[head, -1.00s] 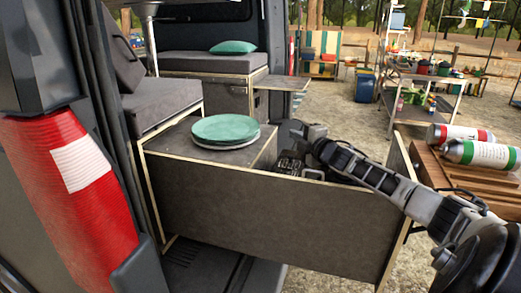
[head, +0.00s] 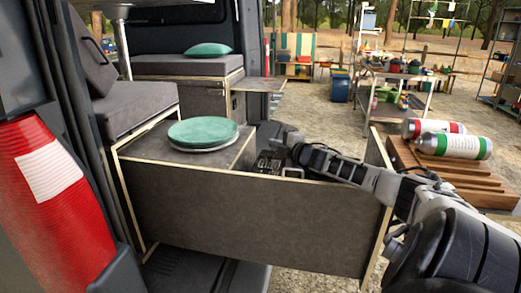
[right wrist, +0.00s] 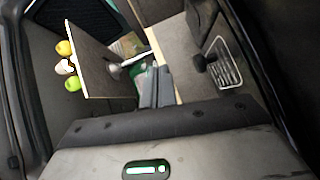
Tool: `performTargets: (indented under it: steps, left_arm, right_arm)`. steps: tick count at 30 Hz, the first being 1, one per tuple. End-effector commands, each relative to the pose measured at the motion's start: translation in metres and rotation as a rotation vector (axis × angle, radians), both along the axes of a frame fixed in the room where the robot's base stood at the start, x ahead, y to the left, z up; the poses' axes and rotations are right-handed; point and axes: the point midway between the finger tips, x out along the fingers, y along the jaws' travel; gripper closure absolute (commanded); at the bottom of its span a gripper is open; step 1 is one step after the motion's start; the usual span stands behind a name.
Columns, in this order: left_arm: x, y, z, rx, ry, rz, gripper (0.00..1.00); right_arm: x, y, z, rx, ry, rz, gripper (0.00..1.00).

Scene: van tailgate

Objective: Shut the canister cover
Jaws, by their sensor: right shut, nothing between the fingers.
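I cannot single out a canister cover for certain. A round green disc (head: 203,131) lies flat on a pale round base on the grey box top, left of my right gripper in the head view. Two metal canisters, one with a red band (head: 433,128) and one with a green band (head: 454,146), lie on their sides at the right. My right gripper (head: 277,138) reaches over the grey box, with its fingertips hard to make out there. In the right wrist view its fingers (right wrist: 158,88) are together and empty, beside a tilted board (right wrist: 100,62). My left gripper is out of view.
The grey box's long front panel (head: 245,215) and upright right end panel (head: 377,160) stand under and beside my right arm. Slatted wood (head: 450,178) carries the canisters. A wire basket (right wrist: 222,62) shows in the right wrist view.

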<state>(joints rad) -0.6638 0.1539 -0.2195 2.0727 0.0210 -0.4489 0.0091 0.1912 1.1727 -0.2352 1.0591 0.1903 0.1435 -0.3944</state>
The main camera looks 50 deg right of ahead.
Motion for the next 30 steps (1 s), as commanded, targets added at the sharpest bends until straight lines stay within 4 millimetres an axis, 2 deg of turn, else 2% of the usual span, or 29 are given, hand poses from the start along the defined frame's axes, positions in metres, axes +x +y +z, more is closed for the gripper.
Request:
performTargets:
  steps: [5, 8, 15, 17, 30]
  left_arm:
    - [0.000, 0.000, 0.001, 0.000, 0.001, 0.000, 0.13]
    - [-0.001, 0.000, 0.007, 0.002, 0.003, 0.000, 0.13]
    - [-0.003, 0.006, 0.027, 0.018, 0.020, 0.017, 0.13]
    - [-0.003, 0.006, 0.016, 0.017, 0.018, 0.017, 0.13]
    - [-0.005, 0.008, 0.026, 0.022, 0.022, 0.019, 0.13]
  right_arm:
    - [0.000, 0.000, 0.001, 0.000, 0.000, 0.000, 1.00]
    - [0.001, 0.001, 0.009, 0.000, 0.000, 0.001, 1.00]
    - [0.003, 0.004, 0.054, 0.001, -0.001, 0.007, 1.00]
    - [-0.007, -0.001, 0.047, -0.003, 0.006, 0.005, 1.00]
    - [-0.046, -0.019, 0.091, -0.001, 0.006, 0.006, 1.00]
